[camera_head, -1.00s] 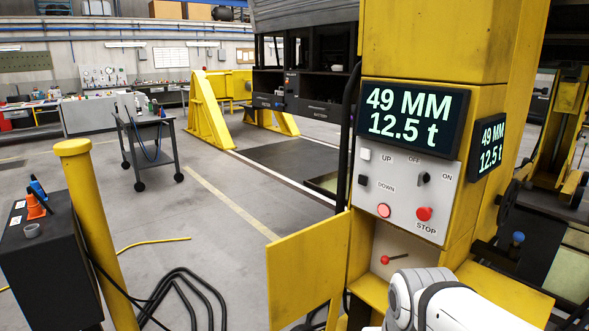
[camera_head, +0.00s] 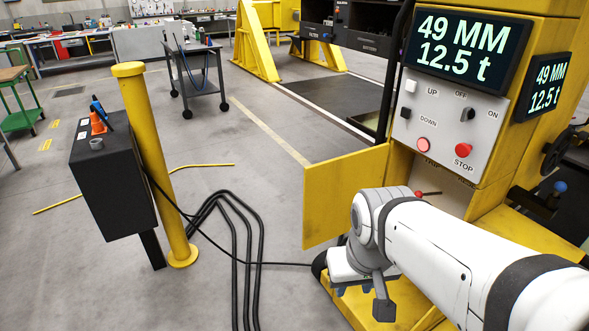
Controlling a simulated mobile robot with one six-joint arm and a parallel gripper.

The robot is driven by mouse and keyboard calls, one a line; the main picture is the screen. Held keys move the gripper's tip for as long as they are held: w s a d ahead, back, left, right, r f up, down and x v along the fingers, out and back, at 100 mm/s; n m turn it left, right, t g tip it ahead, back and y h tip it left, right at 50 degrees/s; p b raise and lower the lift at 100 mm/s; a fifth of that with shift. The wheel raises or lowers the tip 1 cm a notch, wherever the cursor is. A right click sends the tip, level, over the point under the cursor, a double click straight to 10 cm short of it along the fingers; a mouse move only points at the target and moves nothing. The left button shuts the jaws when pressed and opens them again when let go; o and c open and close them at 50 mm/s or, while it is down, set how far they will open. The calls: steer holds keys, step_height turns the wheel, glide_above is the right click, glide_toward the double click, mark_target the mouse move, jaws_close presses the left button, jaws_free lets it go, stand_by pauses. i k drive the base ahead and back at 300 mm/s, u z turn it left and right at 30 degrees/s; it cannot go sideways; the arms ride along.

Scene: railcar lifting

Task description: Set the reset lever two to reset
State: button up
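The reset lever (camera_head: 428,193) is a short bar with a red knob at its left end. It sits in an open recess below the control panel (camera_head: 453,120) on the yellow column. Small lettering above it is partly visible and too small to read surely. My white arm crosses in front of the column, just below the lever. My gripper (camera_head: 362,288) is at the lower middle, below and left of the lever and apart from it. Its fingers are mostly hidden by the wrist, so its opening does not show.
A yellow door (camera_head: 342,197) stands open left of the recess. The display (camera_head: 468,45) reads 49 MM and 12.5 t. A yellow post (camera_head: 157,160) and black box (camera_head: 108,180) stand at left, with black cables (camera_head: 240,235) on the floor. A trolley (camera_head: 193,75) stands behind.

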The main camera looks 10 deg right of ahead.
mark_target(418, 194)
steer(key=u, duration=1.45)
steer(key=i, duration=2.5)
steer(key=z, duration=3.65)
steer(key=i, duration=1)
steer(key=u, duration=0.05)
